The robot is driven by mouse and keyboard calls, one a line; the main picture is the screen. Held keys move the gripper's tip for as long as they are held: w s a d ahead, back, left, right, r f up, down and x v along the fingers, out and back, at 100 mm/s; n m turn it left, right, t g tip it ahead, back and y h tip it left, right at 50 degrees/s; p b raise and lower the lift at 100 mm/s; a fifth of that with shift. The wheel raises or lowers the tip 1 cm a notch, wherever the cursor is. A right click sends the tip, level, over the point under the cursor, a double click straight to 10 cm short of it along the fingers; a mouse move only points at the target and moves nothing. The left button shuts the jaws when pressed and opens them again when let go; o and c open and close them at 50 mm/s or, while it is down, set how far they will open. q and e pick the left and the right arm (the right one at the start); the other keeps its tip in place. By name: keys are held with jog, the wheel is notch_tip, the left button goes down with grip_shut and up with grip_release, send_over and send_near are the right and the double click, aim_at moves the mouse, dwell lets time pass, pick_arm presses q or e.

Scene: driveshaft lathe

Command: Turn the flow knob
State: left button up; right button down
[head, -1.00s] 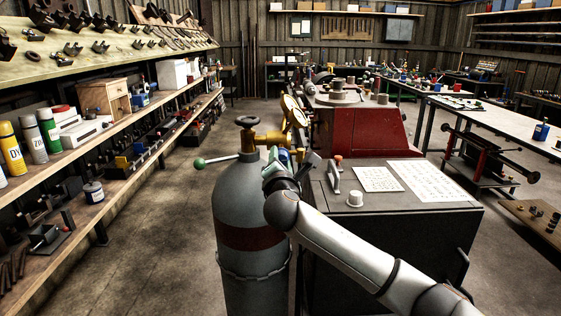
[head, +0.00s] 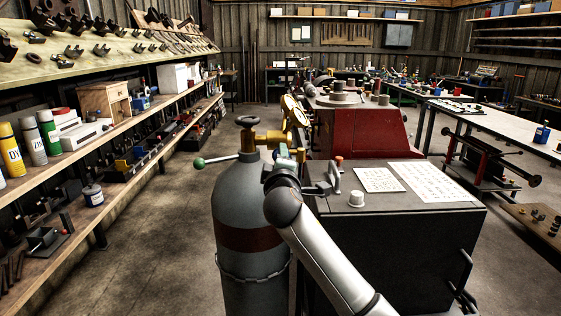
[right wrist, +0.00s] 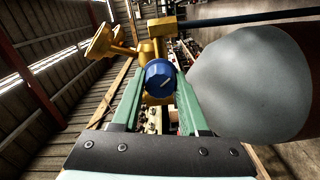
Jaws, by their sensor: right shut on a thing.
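The flow knob (right wrist: 159,75) is a round blue knob with a white pointer line, which slants up to the right in the right wrist view. It sits on the brass regulator (right wrist: 160,45), which also shows in the head view (head: 272,138). My right gripper (right wrist: 158,82) has its two green fingers shut on the knob, one on each side. In the head view my right gripper (head: 285,160) is beside the regulator, and the knob is mostly hidden there. The grey gas cylinder (head: 250,200) stands upright below the regulator. My left gripper is not in view.
A dark cabinet (head: 410,230) with papers and a white cap (head: 356,198) on top stands right of the cylinder. Loaded shelves (head: 130,160) line the left wall, with open floor between.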

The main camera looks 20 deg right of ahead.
jog(key=shift+m, duration=1.6)
jog(key=shift+c, duration=2.1)
grip_release()
jog(key=b+v, duration=0.1)
jog(key=v, duration=1.1)
jog(key=shift+s, duration=0.25)
